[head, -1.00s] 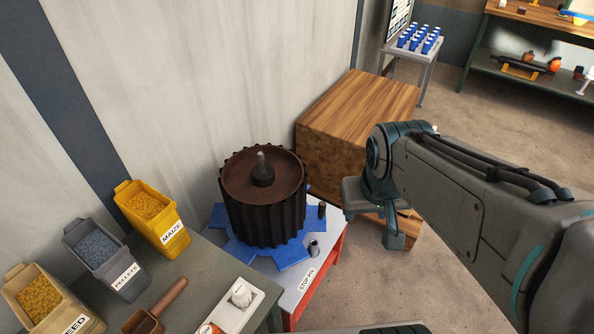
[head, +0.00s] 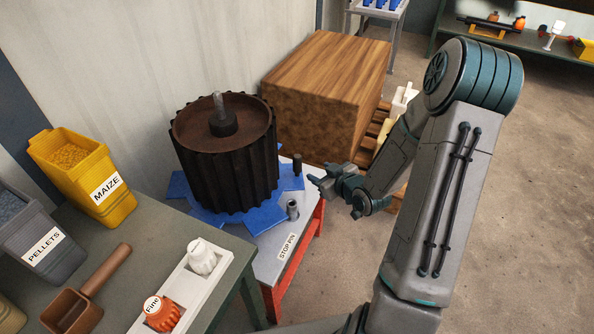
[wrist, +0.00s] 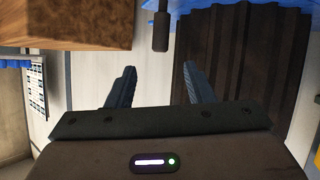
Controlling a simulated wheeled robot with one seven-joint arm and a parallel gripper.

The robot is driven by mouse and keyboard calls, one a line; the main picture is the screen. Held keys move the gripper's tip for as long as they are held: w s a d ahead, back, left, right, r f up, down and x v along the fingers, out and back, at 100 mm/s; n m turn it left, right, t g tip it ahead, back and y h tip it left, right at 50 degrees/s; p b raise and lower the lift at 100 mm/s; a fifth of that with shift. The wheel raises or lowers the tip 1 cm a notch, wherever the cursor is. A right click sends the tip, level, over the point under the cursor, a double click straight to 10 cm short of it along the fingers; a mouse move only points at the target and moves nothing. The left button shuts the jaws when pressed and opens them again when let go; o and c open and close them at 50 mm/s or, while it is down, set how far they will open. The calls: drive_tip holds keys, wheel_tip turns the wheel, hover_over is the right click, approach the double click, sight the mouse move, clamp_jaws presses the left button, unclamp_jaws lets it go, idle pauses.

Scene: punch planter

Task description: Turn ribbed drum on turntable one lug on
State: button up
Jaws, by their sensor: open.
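The ribbed drum (head: 226,165) is dark brown and stands upright on the blue turntable (head: 230,217), whose lugs stick out around its base. A dark upright pin (head: 297,166) stands at the right side of the turntable. A shorter grey stop pin (head: 292,209) stands at the front, by the STOP PIN label (head: 287,247). My gripper (head: 318,184) is just right of the turntable, apart from the drum. In the wrist view my gripper (wrist: 158,88) is open with nothing between its fingers. The drum (wrist: 235,75) and dark pin (wrist: 160,30) show beyond the fingers.
A large wooden block (head: 325,95) stands behind the turntable. A green bench at the left holds a yellow MAIZE bin (head: 85,175), a grey PELLETS bin (head: 40,235), a brown scoop (head: 85,295) and a white tray (head: 190,290). Open floor lies at the right.

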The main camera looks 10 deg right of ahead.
sight(300, 162)
drive_tip(key=shift+f+m+t+y+b, duration=0.95)
drive_tip(key=shift+f+t+b, duration=1.35)
drive_tip(key=shift+f, duration=0.35)
drive_tip(key=b+x, duration=0.1)
drive_tip(key=x, duration=1.2)
drive_tip(key=shift+w+r+b, duration=0.1)
drive_tip(key=shift+r+b, duration=0.1)
drive_tip(key=shift+b, duration=0.1)
clamp_jaws()
